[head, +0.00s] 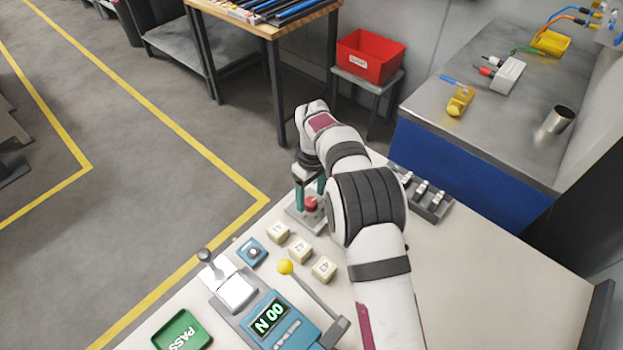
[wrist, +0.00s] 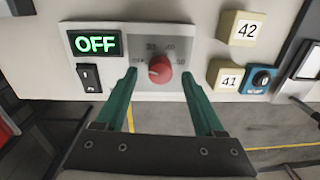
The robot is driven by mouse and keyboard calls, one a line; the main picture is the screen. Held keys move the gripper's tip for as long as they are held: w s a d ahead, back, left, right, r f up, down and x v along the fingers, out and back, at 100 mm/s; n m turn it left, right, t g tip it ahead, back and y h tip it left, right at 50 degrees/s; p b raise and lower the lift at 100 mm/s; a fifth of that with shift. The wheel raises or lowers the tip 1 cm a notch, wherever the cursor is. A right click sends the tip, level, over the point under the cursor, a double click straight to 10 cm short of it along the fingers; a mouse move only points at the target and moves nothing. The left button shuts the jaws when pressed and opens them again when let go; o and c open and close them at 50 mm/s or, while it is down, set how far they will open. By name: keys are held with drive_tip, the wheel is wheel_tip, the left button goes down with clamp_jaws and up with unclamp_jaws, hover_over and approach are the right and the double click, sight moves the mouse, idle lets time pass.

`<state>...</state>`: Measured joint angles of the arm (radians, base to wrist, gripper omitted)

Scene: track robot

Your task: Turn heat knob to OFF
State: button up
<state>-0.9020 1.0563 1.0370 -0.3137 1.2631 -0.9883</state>
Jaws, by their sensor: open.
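The red heat knob (wrist: 160,69) sits on a light grey panel with a dial scale in the wrist view. A pale mark shows on the knob's left side, toward the dial's left label, which is too small to read surely. A display (wrist: 95,44) beside it shows OFF in green. My gripper (wrist: 159,76) is open, with one teal finger on each side of the knob and gaps between. In the head view the knob (head: 311,203) shows beside the teal fingers (head: 310,193), partly hidden by my wrist.
A black switch (wrist: 90,77) is below the display. Cream blocks 41 (wrist: 228,77) and 42 (wrist: 243,29) and a blue dial (wrist: 262,77) lie right of the knob. A yellow-tipped lever (head: 286,267) and a row of switches (head: 425,195) share the bench (head: 480,285).

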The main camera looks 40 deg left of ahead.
sight(314, 200)
wheel_tip(314, 200, up, 15)
drive_tip(key=shift+w+f, duration=0.15)
drive_tip(key=shift+w, duration=0.1)
drive_tip(key=s+d+r+m, duration=0.1)
drive_tip(key=d+r+m, duration=0.25)
drive_tip(key=d, duration=0.55)
drive_tip(key=d+r+m+y, duration=0.1)
drive_tip(key=d+r+m, duration=0.25)
drive_tip(key=d, duration=0.45)
drive_tip(key=s+d+r+m, duration=0.1)
drive_tip(key=d+r+m, duration=0.1)
drive_tip(key=d+m, duration=0.5)
drive_tip(key=s+d+f+m, duration=0.3)
drive_tip(key=s+d+m, duration=0.1)
drive_tip(key=s+d, duration=0.3)
drive_tip(key=s+d+f+m, duration=0.3)
drive_tip(key=s+d+m, duration=0.2)
drive_tip(key=s, duration=0.6)
drive_tip(key=shift+d+y, duration=0.4)
drive_tip(key=shift+d, duration=0.85)
